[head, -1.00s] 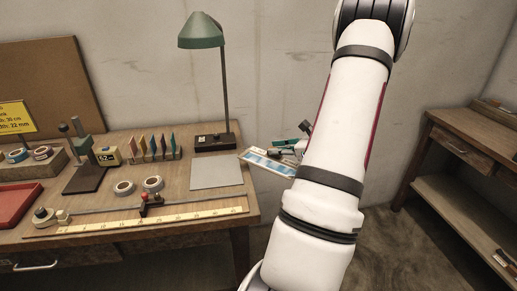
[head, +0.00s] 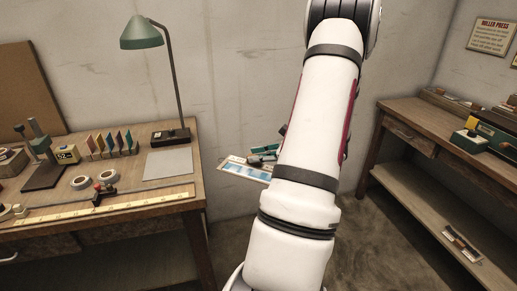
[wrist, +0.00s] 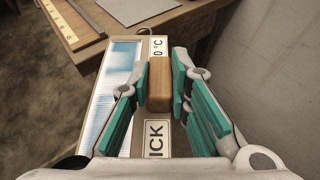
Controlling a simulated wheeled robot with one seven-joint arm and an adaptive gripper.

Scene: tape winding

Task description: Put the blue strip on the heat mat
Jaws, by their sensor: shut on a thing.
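A pale card with a blue strip (wrist: 113,88) along its left side is held in front of me. It also shows left of my arm in the head view (head: 243,171). A wooden block (wrist: 160,84) stands on the card, between partly readable black-and-white labels. My gripper (head: 264,152) has its teal fingers closed on this block. The card is in the air past the right end of the left bench. A flat grey sheet (head: 168,163) lies on that bench below the lamp; I cannot tell whether it is the heat mat.
The left bench (head: 150,220) carries a green lamp (head: 142,38), tape rolls (head: 80,182) and a long ruler (head: 120,203). The right bench (head: 405,112) holds a green-and-cream device (head: 468,140); a roller press sign (head: 492,37) hangs above. Open floor lies between the benches.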

